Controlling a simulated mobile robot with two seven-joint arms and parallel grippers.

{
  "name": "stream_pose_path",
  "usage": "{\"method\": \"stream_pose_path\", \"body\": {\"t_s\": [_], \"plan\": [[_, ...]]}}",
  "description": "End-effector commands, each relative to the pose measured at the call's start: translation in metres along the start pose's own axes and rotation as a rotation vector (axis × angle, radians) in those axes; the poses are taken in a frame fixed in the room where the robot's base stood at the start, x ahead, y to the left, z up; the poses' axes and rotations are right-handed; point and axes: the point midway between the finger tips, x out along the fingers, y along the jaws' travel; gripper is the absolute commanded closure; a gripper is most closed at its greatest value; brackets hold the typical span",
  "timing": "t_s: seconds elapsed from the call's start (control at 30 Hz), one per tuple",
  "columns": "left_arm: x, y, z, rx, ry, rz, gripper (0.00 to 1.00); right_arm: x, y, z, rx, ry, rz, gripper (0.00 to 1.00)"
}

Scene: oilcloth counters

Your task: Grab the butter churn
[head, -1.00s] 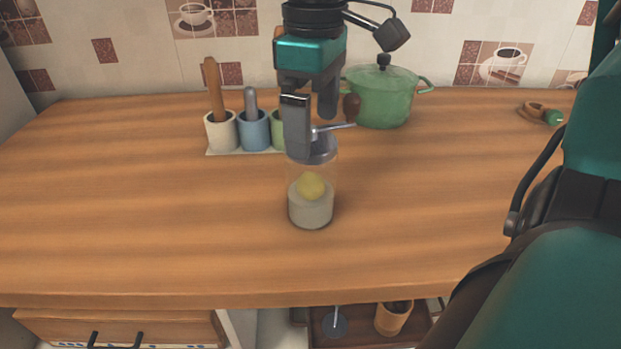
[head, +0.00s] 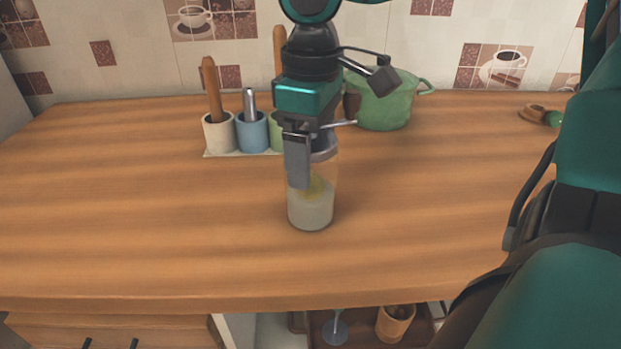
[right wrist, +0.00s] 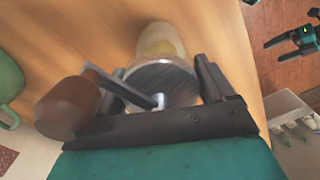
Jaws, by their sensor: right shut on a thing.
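The butter churn (head: 311,213) is a clear glass jar with a pale filling and a yellow lump, standing upright on the wooden counter. Its round metal lid (right wrist: 175,75) and crank with a brown knob (right wrist: 68,108) show in the right wrist view. My right gripper (head: 309,178) reaches down from above and is shut on the churn, one finger on each side of its upper part. In the head view a finger hides part of the jar. A dark and teal gripper, seemingly my left (right wrist: 290,38), shows small at the wrist view's top right; its jaw state is unclear.
Behind the churn stand a holder of coloured cups (head: 252,135) with utensils and a green pot (head: 385,105). A small wooden item with a green end (head: 540,116) lies at far right. The counter (head: 130,220) is clear left and front. A shelf below holds a wooden cup (head: 395,325).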

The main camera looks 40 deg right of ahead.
Motion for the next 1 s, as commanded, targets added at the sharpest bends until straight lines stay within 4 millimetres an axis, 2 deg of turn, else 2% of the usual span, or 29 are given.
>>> {"method": "stream_pose_path", "body": {"t_s": [0.07,0.73,1.0], "plan": [[0.0002,-0.0012,0.0007,0.000,-0.001,-0.002,0.00,-0.0001,-0.0002,0.0000,0.000,0.000,-0.001,0.36],[0.0004,-0.0026,0.0022,0.000,-0.003,-0.005,0.00,-0.0002,-0.0004,0.0000,0.000,0.000,-0.001,1.00],[-0.0003,-0.0018,0.0029,-0.001,-0.006,-0.004,0.00,-0.0020,-0.0001,-0.0006,0.000,0.003,0.001,1.00]]}}
